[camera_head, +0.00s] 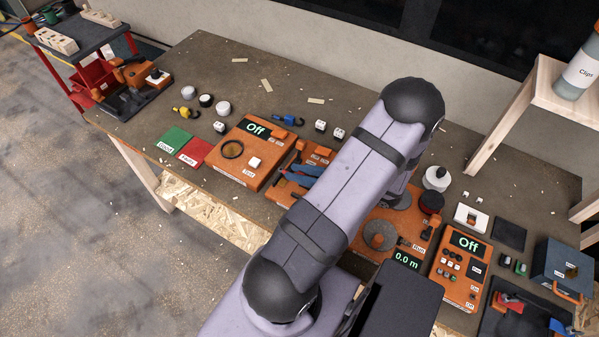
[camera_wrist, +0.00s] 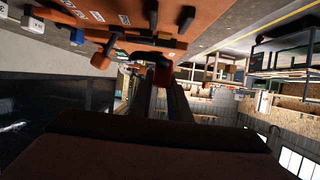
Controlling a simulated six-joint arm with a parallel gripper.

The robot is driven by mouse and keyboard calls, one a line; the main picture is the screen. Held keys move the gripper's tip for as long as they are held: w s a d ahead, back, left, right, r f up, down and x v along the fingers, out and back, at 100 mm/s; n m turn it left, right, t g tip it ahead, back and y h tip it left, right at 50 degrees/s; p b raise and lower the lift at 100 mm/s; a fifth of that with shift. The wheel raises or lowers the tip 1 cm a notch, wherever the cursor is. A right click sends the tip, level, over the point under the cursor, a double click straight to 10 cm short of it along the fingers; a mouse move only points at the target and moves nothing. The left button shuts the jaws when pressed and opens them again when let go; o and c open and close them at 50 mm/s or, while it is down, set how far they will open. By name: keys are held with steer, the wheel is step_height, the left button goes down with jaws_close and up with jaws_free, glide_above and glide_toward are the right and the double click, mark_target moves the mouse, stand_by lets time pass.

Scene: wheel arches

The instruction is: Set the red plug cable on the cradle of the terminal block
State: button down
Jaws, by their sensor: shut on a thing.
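In the wrist view a dark red piece (camera_wrist: 163,76), probably the red plug cable, sits between my fingers at the tip of my gripper (camera_wrist: 164,88). The gripper is shut on it. It is close to an orange board (camera_wrist: 140,18) with orange pegs, which may be the terminal block; I cannot tell whether they touch. One rounded orange peg (camera_wrist: 104,59) stands left of the held piece. In the head view my arm hides the gripper and the held piece. An orange board (camera_head: 283,187) shows beside my arm, partly covered; I cannot make out its cradle.
A blue plug-like piece (camera_head: 288,120) and a yellow one (camera_head: 185,112) lie on the workbench (camera_head: 200,70). An orange "Off" panel (camera_head: 227,172) stands left of my arm, another (camera_head: 446,285) right of it. White cubes (camera_head: 338,132) lie behind.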

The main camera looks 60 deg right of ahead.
mark_target(299, 191)
steer(key=shift+f, duration=0.15)
steer(key=shift+f+b, duration=1.5)
steer(key=shift+b, duration=0.2)
steer(key=shift+f+b, duration=0.65)
steer(key=shift+f, duration=0.4)
steer(key=shift+f, duration=0.15)
steer(key=c, duration=1.6)
jaws_free()
steer(key=shift+r+b, duration=0.4)
steer(key=shift+r, duration=4.6)
